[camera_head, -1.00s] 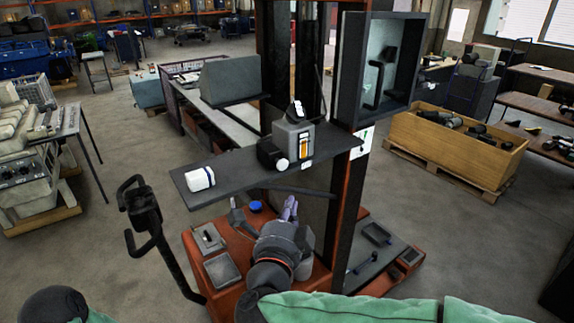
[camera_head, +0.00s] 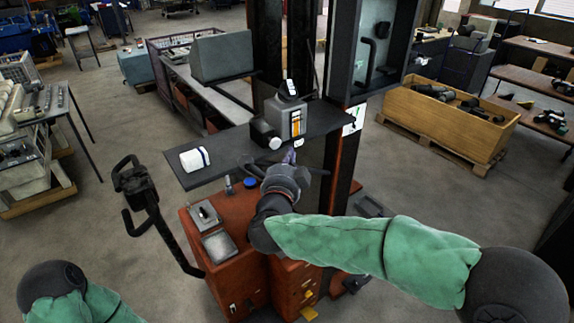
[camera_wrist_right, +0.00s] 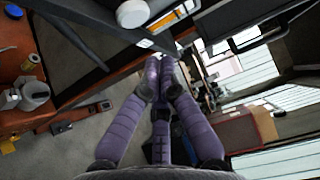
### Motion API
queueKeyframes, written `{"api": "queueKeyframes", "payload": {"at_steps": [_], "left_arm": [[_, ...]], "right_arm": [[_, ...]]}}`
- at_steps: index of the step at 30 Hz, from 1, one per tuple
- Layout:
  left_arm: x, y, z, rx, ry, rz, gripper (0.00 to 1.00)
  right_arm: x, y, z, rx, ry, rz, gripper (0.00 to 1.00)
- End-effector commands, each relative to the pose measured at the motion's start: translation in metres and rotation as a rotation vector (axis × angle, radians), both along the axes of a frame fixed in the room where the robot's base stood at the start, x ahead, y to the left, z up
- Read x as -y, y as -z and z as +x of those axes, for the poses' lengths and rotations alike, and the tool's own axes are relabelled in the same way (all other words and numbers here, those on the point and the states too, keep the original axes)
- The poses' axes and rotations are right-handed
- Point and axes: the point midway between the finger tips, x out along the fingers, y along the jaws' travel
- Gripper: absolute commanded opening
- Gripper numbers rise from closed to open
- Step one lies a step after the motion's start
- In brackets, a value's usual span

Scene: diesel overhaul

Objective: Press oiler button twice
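The oiler (camera_head: 291,116) is a grey box with an orange sight glass, standing on a dark shelf (camera_head: 232,152). A black cylinder with a round white end (camera_head: 275,143) sits at its left front; this white end also shows at the top of the right wrist view (camera_wrist_right: 132,13). I cannot tell for certain which part is the button. My right gripper (camera_head: 291,155) is just below and in front of the shelf edge under the oiler. In the right wrist view, its purple fingers (camera_wrist_right: 161,66) come together at the tips, with nothing between them. My left gripper is out of view.
A white block (camera_head: 194,159) lies on the shelf's left end. Below is a red base (camera_head: 232,225) with a blue cap (camera_head: 250,183). A black handle (camera_head: 140,195) stands at left. A dark upright post (camera_head: 342,150) is close on the right of my gripper.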

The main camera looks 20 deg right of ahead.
Motion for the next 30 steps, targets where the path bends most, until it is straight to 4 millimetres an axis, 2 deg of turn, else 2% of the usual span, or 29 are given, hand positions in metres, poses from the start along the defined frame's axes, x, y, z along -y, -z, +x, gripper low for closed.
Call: {"api": "queueKeyframes", "payload": {"at_steps": [6,14,24,30], "left_arm": [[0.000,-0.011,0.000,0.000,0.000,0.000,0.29],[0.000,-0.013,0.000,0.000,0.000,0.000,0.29],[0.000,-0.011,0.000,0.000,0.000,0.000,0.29],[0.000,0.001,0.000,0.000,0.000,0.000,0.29]], "right_arm": [[-0.010,-0.001,0.022,-0.002,-0.003,-0.001,0.00],[-0.014,0.000,0.031,0.000,-0.003,-0.001,0.00],[-0.014,0.001,0.032,0.000,-0.003,-0.001,0.00],[-0.021,0.004,0.049,0.000,-0.004,0.000,0.00]]}}
